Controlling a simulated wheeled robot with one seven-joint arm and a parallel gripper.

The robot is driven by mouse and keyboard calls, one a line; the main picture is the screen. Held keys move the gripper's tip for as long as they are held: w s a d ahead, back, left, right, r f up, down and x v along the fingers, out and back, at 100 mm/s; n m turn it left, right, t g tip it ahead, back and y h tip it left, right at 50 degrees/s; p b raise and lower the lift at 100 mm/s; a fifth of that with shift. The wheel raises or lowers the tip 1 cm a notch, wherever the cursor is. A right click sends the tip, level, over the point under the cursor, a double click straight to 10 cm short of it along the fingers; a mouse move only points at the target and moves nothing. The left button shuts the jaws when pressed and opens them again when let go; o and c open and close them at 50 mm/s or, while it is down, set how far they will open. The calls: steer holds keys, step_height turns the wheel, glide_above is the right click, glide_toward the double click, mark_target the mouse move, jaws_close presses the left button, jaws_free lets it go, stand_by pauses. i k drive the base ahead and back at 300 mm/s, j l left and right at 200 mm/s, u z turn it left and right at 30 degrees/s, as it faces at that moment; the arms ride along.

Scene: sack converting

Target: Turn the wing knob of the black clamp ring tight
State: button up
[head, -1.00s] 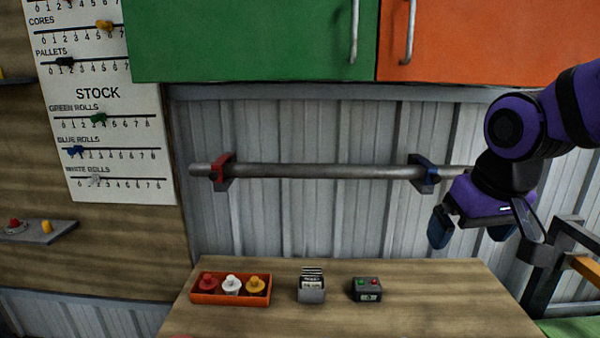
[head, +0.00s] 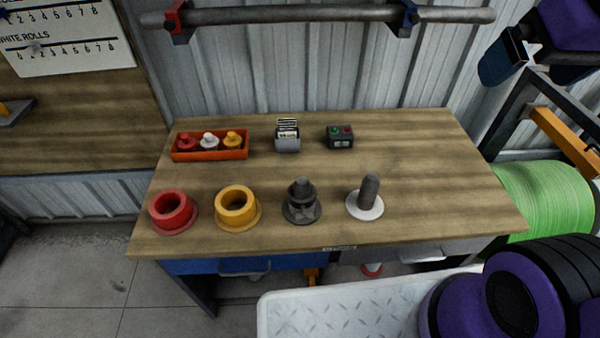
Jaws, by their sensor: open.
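A dark, stacked piece (head: 302,201) stands on the wooden table, between a yellow flanged ring and a white-based post. It has a round base, a ring-like middle and a knob-like top. It looks like the black clamp ring, but it is too small to make out the wing knob's shape or how tight it is. My gripper (head: 540,68) is at the upper right edge, partly cut off, beyond the table's right side. It is open, well apart from the dark piece, with nothing seen in it.
The table (head: 400,150) also holds a red ring (head: 173,210), a yellow ring (head: 237,206), a dark post on a white base (head: 368,195), an orange tray (head: 210,150), a card holder (head: 287,135) and a button box (head: 340,136). A green roll (head: 545,198) is at right.

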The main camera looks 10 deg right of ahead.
mark_target(309, 215)
steer(key=k+l+u, duration=0.1)
steer(key=k+u, duration=0.25)
steer(key=k, duration=0.8)
steer(key=u, duration=1.25)
